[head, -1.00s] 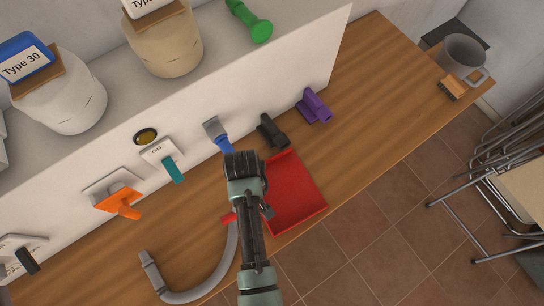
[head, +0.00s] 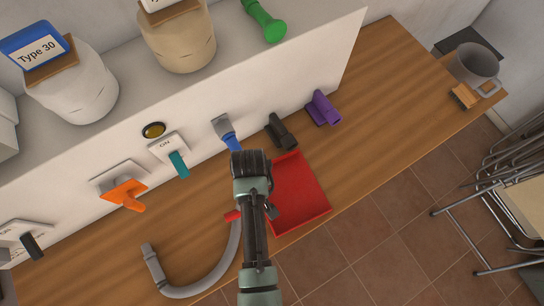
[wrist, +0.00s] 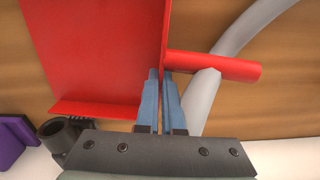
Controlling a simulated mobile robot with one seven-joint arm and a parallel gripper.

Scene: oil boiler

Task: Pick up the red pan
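The red pan (head: 303,194) lies on the wooden counter, a flat tray with low raised walls. Its short round handle (wrist: 225,66) sticks out to the left in the head view, partly hidden by my arm. In the wrist view its tray (wrist: 95,50) fills the upper left. My gripper (wrist: 160,72) is at the pan's side wall, just beside the base of the handle. Its two blue-grey fingers are close together with the thin red wall between their tips, and they look shut on it. The head view hides the fingertips behind my arm.
A grey hose (head: 205,288) curves on the counter and passes under the handle. Black (head: 280,131) and purple (head: 323,109) fittings stand behind the pan, beside the white panel with a blue lever (head: 228,134). Counter right of the pan is clear.

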